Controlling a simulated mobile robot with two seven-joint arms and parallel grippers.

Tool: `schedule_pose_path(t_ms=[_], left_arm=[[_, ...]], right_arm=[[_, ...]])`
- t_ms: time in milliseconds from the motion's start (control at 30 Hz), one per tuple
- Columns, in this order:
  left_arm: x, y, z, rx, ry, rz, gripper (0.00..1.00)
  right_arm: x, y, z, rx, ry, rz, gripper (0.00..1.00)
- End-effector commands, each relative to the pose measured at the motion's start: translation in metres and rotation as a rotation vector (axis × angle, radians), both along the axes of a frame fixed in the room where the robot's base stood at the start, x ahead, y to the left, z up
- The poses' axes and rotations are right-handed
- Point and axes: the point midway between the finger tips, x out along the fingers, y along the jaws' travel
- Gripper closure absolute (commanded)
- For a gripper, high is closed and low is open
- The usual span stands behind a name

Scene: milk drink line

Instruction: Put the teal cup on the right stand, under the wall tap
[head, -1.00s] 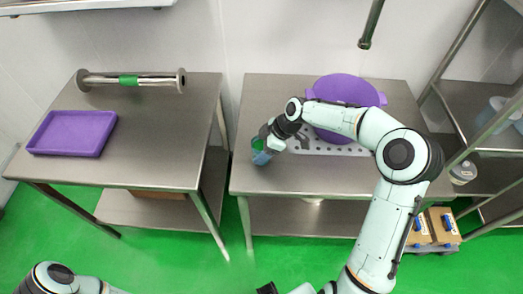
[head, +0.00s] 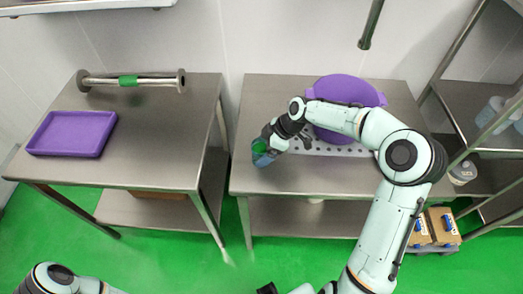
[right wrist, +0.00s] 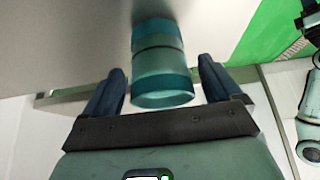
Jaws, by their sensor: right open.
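The teal cup (head: 259,159) is at the left front part of the right steel table (head: 300,178). In the right wrist view the cup (right wrist: 162,80) is upside down in the picture, between two dark blue fingers with gaps on both sides. My right gripper (head: 268,149) is open around the cup and partly covers it in the head view. The wall tap (head: 371,25) is a dark pipe hanging above the right table's back. A perforated metal plate (head: 350,151) lies on that table, partly behind my arm. My left gripper is out of view.
A purple round tub (head: 349,90) stands at the back of the right table, partly behind my right arm. The left table (head: 150,165) holds a purple tray (head: 73,133) and a steel pipe piece (head: 131,80). A shelf rack (head: 470,115) stands at the right.

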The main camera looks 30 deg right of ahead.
Motion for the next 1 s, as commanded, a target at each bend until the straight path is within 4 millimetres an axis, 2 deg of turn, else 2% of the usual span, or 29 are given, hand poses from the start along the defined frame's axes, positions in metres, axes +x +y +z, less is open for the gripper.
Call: schedule_pose_path(t_ms=[200,433,633,1000], left_arm=[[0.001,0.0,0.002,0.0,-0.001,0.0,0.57],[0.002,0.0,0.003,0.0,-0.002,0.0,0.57],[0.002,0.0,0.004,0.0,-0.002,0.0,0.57],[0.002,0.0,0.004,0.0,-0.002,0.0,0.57]], right_arm=[[-0.012,-0.022,0.043,-0.004,-0.003,-0.005,0.09],[-0.023,-0.039,0.078,-0.004,-0.002,-0.003,0.09],[-0.027,-0.044,0.089,-0.001,0.0,0.0,0.09],[-0.027,-0.044,0.09,0.0,0.0,0.0,0.09]])
